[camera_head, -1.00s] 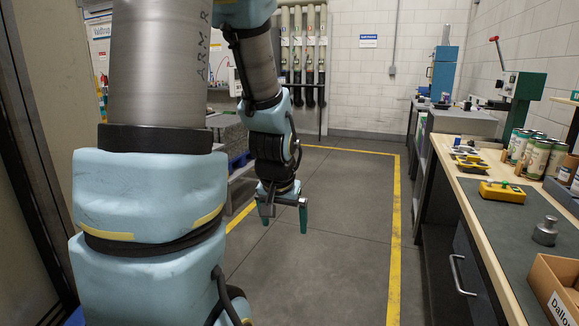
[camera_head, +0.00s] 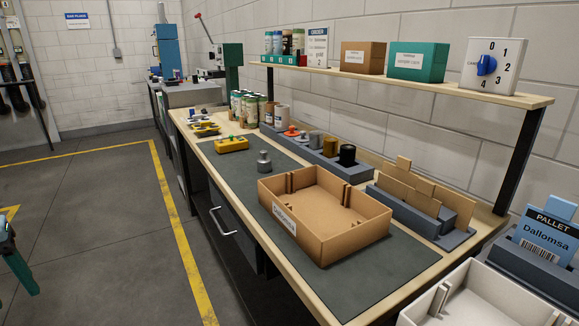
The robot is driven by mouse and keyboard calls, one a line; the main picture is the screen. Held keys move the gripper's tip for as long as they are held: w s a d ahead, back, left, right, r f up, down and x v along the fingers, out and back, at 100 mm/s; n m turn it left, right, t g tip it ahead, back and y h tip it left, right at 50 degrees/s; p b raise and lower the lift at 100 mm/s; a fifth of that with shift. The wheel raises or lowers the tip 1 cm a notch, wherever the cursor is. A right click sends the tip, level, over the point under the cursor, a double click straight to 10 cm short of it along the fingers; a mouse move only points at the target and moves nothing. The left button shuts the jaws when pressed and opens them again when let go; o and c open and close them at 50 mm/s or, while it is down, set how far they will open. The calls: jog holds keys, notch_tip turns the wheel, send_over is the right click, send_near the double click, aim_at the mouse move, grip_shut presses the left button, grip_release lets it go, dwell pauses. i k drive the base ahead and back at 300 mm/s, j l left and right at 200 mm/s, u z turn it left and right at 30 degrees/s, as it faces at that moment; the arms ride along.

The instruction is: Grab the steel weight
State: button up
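The steel weight (camera_head: 264,161) is a small grey metal piece with a knob on top. It stands upright on the dark mat (camera_head: 240,179) on the workbench, just behind the open cardboard box and in front of the yellow block. My gripper (camera_head: 14,262) shows only in part at the left edge, over the floor and well away from the bench. One green finger is visible. The rest of it is cut off by the frame, so its opening cannot be judged.
An open cardboard box (camera_head: 322,253) stands near the weight. A yellow block (camera_head: 232,145), several cans (camera_head: 246,106) and a grey holder with coloured pieces (camera_head: 318,158) line the bench. A shelf (camera_head: 420,86) overhangs the back. The floor (camera_head: 95,240) left of the bench is clear.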

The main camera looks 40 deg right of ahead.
aim_at(263, 163)
jog(key=i+z, duration=0.15)
jog(key=z, duration=0.2)
jog(key=i+z, duration=0.2)
jog(key=z, duration=0.15)
jog(key=i+z, duration=0.15)
jog(key=z, duration=0.15)
jog(key=i+j+z, duration=0.2)
jog(key=i+j, duration=0.25)
jog(key=i, duration=0.25)
jog(key=i+j+z, duration=0.25)
jog(key=i+j, duration=0.25)
jog(key=i, duration=0.2)
